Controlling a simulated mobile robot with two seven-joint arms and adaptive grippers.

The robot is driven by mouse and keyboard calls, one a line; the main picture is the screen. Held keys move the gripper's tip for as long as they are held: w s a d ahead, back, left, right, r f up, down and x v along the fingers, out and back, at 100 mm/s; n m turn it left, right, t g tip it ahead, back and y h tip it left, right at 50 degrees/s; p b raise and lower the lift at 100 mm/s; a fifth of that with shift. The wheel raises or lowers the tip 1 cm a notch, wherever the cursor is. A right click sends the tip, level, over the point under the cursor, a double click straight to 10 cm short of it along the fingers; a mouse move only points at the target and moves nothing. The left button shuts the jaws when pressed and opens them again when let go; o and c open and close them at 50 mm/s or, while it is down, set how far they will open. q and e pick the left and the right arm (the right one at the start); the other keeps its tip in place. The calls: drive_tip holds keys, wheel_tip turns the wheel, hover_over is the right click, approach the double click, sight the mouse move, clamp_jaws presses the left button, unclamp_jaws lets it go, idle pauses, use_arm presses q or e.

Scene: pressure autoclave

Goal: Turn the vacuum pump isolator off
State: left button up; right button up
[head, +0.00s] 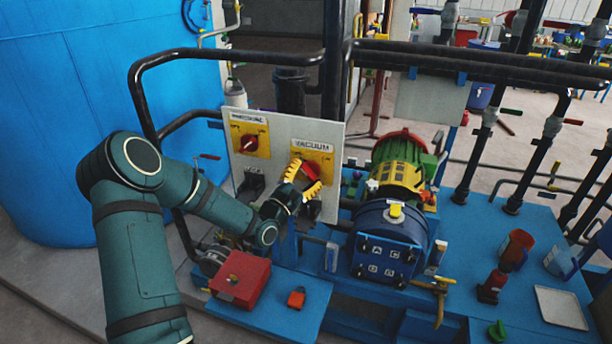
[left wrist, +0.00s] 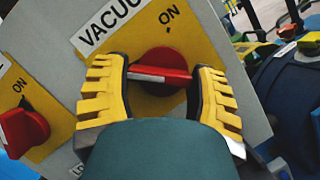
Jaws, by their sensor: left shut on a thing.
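The vacuum isolator is a red rotary knob (head: 311,169) on a yellow plate (head: 325,156) under a "VACUUM" label, on a pale upright panel (head: 325,205). In the left wrist view the red knob (left wrist: 166,62) shows up close, its handle bar with a white stripe lying nearly level across that picture. "ON" is printed beside it; no "OFF" mark is readable there. My left gripper (head: 303,180) has its yellow fingers at either side of the knob and is shut on it. The fingers hide part of the knob and plate. My right gripper is not in view.
A similar red knob (head: 250,143) on a yellow plate is left of the vacuum one. Black rails (head: 235,55) run above the panel. A blue and yellow pump (head: 388,230) stands right of it. A red box (head: 239,278) sits below on the blue base.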

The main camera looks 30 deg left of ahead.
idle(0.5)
use_arm(q)
drive_tip(key=o, duration=1.2)
drive_tip(key=shift+s, duration=0.1)
drive_tip(key=v, duration=1.2)
drive_tip(key=shift+d, duration=0.1)
